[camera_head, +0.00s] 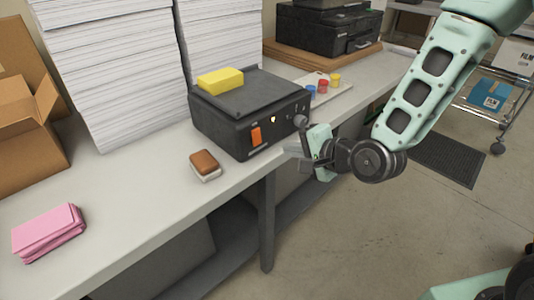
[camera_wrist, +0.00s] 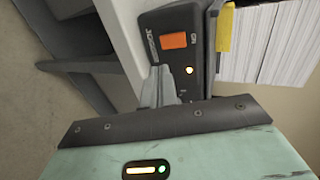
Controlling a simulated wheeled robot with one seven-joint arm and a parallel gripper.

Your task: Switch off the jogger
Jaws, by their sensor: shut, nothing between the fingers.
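The jogger (camera_head: 249,113) is a black box on the bench with a flat sloped top. Its front carries an orange rocker switch (camera_head: 256,136), a small glowing lamp (camera_head: 273,119) and a round dark knob (camera_head: 300,121). The wrist view shows the jogger's front (camera_wrist: 149,46), the orange switch (camera_wrist: 174,40) and the lit lamp (camera_wrist: 189,70). My gripper (camera_head: 291,152) is shut and empty, just in front of the jogger's right front, right of the switch. Its fingers (camera_wrist: 160,72) point at the front panel; I cannot tell whether they touch it.
A yellow block (camera_head: 220,81) lies on the jogger. A brown-and-white block (camera_head: 205,165) and a pink stack (camera_head: 47,232) lie on the bench (camera_head: 130,203). Tall paper stacks (camera_head: 113,65) stand behind. Small coloured pots (camera_head: 322,86) sit right of the jogger. Floor in front is clear.

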